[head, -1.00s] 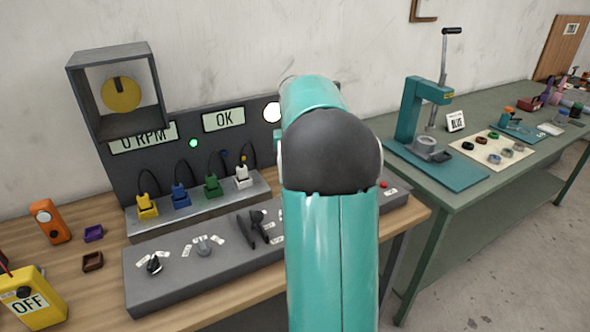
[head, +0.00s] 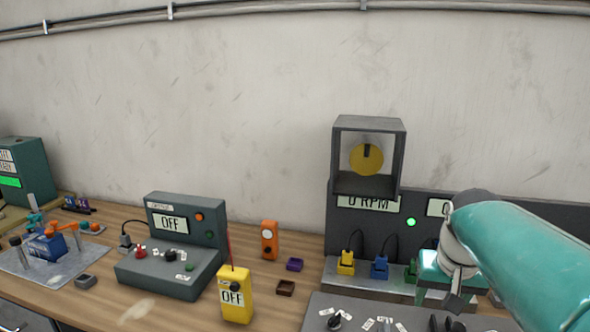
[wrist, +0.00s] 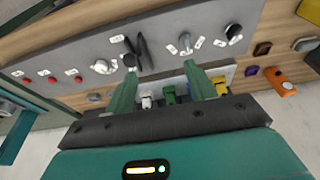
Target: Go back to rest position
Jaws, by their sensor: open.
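My teal arm reaches in from the right edge of the head view. My gripper (head: 445,285) is at its lower end, partly hidden by the arm, in front of the plug row. In the wrist view, my gripper (wrist: 160,84) has two green fingers spread apart with nothing held between them. Beyond the fingers are the grey control panel (wrist: 75,65) and several coloured plugs, including a green plug (wrist: 169,95). The fingers appear apart from the panel.
A box with a yellow dial (head: 366,158) stands above the 0 RPM display. A yellow OFF device (head: 236,296), an orange device (head: 269,240) and a grey OFF console (head: 170,265) stand on the wooden bench.

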